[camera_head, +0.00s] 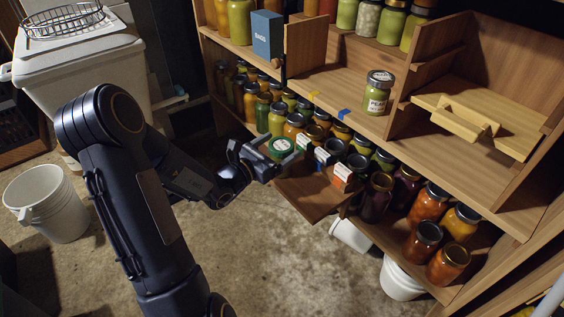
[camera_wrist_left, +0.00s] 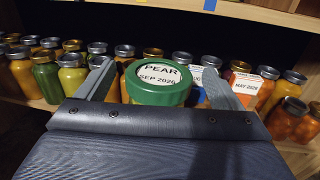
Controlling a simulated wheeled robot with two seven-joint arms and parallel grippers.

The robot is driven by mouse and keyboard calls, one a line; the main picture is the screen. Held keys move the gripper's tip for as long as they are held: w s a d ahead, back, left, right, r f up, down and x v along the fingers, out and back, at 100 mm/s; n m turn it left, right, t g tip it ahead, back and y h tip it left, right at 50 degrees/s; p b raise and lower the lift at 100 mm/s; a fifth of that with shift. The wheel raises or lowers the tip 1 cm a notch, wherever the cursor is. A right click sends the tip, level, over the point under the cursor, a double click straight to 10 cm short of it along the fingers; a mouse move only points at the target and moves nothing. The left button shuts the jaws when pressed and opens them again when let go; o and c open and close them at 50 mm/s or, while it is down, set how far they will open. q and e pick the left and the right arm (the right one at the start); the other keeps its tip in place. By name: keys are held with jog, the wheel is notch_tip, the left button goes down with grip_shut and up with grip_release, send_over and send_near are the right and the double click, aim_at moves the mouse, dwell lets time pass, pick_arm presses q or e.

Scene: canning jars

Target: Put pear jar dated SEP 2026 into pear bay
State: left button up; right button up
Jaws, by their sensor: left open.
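The pear jar has a green lid reading PEAR SEP 2026 (camera_wrist_left: 158,78). In the head view its green lid (camera_head: 281,146) shows at the left end of a small wooden board (camera_head: 312,200) jutting from the shelving. My left gripper (camera_head: 287,153) is open, its fingers on either side of this lid; in the left wrist view the fingers (camera_wrist_left: 156,88) flank it with visible gaps. The jar's body is mostly hidden. Another pear jar (camera_head: 377,95) with a grey lid stands on the shelf above (camera_head: 340,85), near yellow and blue tape marks. My right gripper is not in view.
Beside the green-lidded jar stand jars with blue and orange-red labels (camera_head: 341,178), one reading MAY 2026 (camera_wrist_left: 246,84). Several jars crowd the low shelf behind. A wooden divider (camera_head: 305,48) and blue box (camera_head: 267,35) stand above. The shelf left of the grey-lidded pear jar is clear.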

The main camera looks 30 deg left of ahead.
pick_arm(q)
jog(key=shift+x, duration=0.75)
jog(key=c, duration=1.3)
jog(key=shift+c, duration=0.3)
jog(key=shift+r, duration=0.1)
